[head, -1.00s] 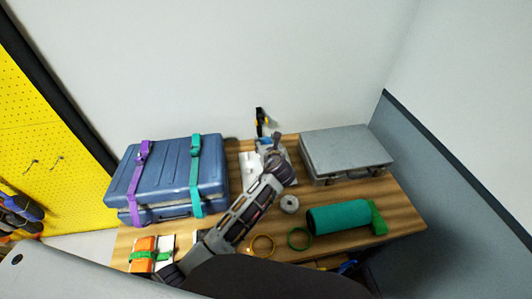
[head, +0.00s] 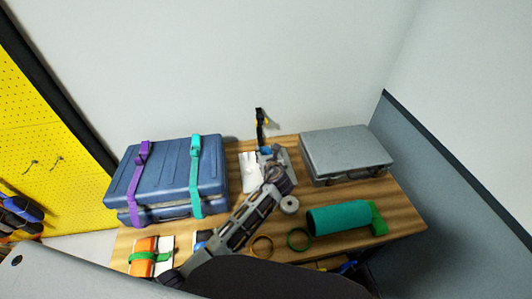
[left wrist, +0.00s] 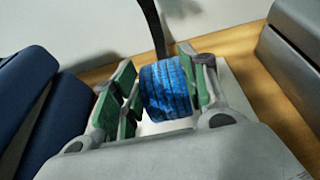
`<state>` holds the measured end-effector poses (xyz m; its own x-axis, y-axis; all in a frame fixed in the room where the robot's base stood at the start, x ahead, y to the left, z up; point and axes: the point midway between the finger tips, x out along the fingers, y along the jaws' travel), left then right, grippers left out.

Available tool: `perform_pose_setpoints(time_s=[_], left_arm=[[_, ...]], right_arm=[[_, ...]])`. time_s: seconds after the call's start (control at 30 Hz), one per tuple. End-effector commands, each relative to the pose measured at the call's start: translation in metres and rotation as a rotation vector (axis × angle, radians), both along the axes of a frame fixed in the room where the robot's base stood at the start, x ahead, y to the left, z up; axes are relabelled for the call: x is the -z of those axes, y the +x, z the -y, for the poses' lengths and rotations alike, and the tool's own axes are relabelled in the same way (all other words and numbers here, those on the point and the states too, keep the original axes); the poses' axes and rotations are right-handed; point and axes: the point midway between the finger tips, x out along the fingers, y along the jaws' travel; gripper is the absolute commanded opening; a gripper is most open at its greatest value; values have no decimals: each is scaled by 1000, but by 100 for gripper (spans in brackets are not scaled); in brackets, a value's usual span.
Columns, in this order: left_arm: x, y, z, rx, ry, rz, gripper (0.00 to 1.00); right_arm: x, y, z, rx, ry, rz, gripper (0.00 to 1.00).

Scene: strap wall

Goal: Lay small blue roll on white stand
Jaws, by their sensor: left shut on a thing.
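The small blue roll (left wrist: 166,90) sits between the green-padded fingers of my left gripper (left wrist: 162,92) in the left wrist view. The gripper is shut on it. In the head view my left gripper (head: 268,156) is over the back middle of the table, and a bit of blue shows at its tips. A white flat piece (head: 250,172), which looks like the white stand, lies just left of the gripper, partly hidden by my arm. White also shows below the roll in the left wrist view; I cannot tell whether they touch. My right gripper is not in view.
A blue case (head: 170,180) with purple and teal straps stands left. A grey case (head: 345,152) stands right. A black upright strap (head: 260,125) rises behind the gripper. A grey roll (head: 289,204), yellow ring (head: 262,246), green ring (head: 299,238) and teal roll (head: 338,218) lie in front.

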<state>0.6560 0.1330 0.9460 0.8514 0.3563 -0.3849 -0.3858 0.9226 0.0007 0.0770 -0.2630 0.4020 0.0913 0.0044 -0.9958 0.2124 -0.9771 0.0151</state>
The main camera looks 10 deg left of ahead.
Motion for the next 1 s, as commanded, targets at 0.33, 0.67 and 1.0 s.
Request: perform_pose_setpoints(time_s=[0.33,0.67,1.0], left_arm=[[1,0,0,1,0,2,17],[2,0,0,0,0,1,66],[0,0,0,1,-1,1,66]], right_arm=[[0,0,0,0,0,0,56],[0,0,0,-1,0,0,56],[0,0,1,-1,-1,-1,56]])
